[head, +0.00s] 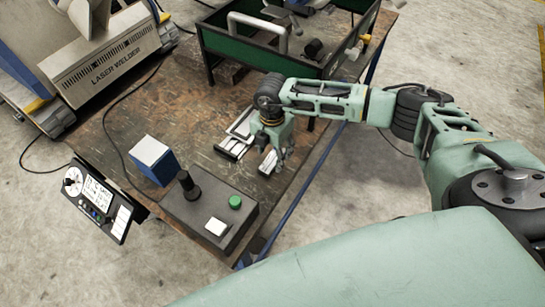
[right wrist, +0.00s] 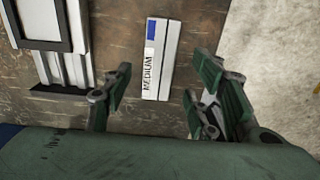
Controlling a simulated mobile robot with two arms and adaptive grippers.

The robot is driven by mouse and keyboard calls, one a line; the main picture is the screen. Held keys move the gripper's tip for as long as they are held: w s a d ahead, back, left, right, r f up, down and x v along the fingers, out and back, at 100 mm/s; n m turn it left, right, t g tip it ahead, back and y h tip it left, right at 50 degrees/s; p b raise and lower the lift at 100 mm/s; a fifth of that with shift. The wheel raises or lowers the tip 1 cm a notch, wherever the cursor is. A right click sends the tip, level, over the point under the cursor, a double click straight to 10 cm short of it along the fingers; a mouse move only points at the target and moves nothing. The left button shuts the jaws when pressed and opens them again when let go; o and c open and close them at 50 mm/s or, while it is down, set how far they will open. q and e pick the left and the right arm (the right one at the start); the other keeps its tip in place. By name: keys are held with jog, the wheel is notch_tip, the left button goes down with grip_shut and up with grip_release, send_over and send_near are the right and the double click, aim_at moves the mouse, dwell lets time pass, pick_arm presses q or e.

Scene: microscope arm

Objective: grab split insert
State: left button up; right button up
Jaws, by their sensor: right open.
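A flat pale bar labelled MEDIUM, with a blue end (right wrist: 161,65), lies on the worn table; I take it to be the split insert. It also shows as a small light bar in the head view (head: 267,162). My right gripper (head: 278,158) is right above and beside it, pointing down. In the right wrist view the open fingers (right wrist: 160,95) stand apart on either side of the bar's near end. Nothing is held between them. Whether the fingertips are down at table height is hard to tell. My left gripper is not in view.
A metal framed fixture (head: 237,138) sits just left of the bar. A black control box (head: 209,219) with joystick and green button and a blue-white box (head: 154,160) stand nearer left. A green-walled crate (head: 245,44) is behind. The table's right edge is close.

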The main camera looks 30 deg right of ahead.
aim_at(273, 160)
notch_tip(273, 160, down, 3)
jog(key=shift+w+r, duration=0.15)
jog(key=c, duration=0.8)
grip_shut()
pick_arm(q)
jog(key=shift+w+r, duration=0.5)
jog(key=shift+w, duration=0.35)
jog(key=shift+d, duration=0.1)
pick_arm(e)
jog(key=shift+r, duration=0.1)
